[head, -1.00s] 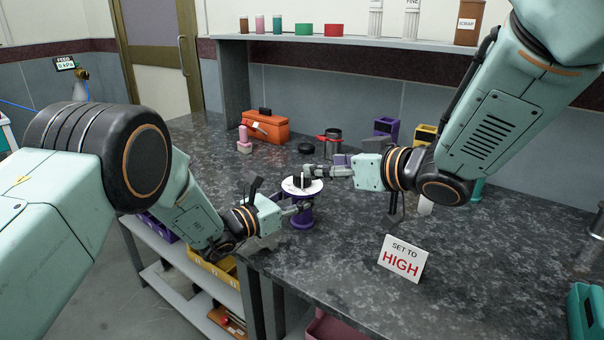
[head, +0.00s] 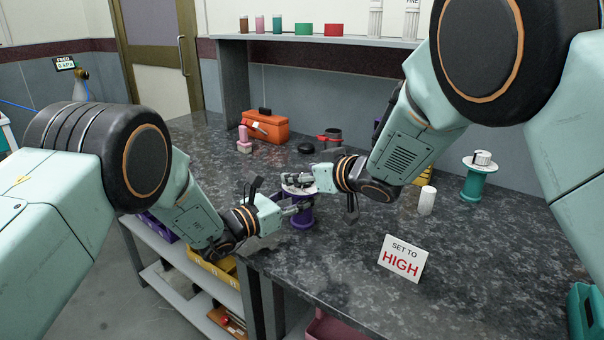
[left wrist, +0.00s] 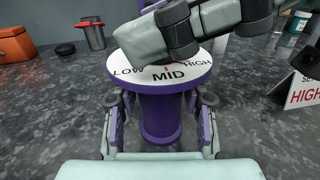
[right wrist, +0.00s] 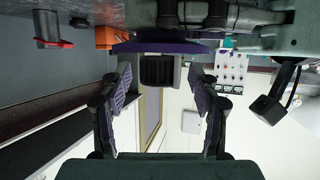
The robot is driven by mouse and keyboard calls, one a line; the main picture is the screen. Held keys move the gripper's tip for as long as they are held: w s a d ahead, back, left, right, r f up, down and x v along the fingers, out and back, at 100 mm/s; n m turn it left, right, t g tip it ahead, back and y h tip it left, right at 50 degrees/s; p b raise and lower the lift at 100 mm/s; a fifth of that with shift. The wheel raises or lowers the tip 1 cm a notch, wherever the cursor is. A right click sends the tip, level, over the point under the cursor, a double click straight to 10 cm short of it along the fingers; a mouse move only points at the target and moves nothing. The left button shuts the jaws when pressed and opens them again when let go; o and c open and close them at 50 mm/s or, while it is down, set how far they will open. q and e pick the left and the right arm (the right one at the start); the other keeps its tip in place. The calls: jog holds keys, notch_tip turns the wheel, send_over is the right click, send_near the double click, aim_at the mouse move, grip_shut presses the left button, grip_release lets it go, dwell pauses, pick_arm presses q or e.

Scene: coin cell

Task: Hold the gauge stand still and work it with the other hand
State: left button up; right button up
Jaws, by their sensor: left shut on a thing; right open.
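The gauge stand (head: 302,218) is a purple spool-like post standing upright at the table's front edge. Its white dial (left wrist: 120,65) reads LOW, MID and HIGH, with a red mark by MID. My left gripper (head: 299,206) is shut on the post below the dial; its fingers flank the post in the left wrist view (left wrist: 160,125). My right gripper (head: 299,181) is over the dial and hides much of its top. In the right wrist view the dark knob (right wrist: 157,70) sits between its open fingers. The knob's pointing direction is hidden. A sign (head: 402,259) says SET TO HIGH.
A teal stand with a white dial (head: 474,183) and a white cylinder (head: 427,200) stand to the right. The table around the sign is clear.

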jog(key=shift+w+a+f, duration=0.2)
jog(key=shift+w+a, duration=0.05)
jog(key=shift+w, duration=0.1)
jog(key=c, duration=1.2)
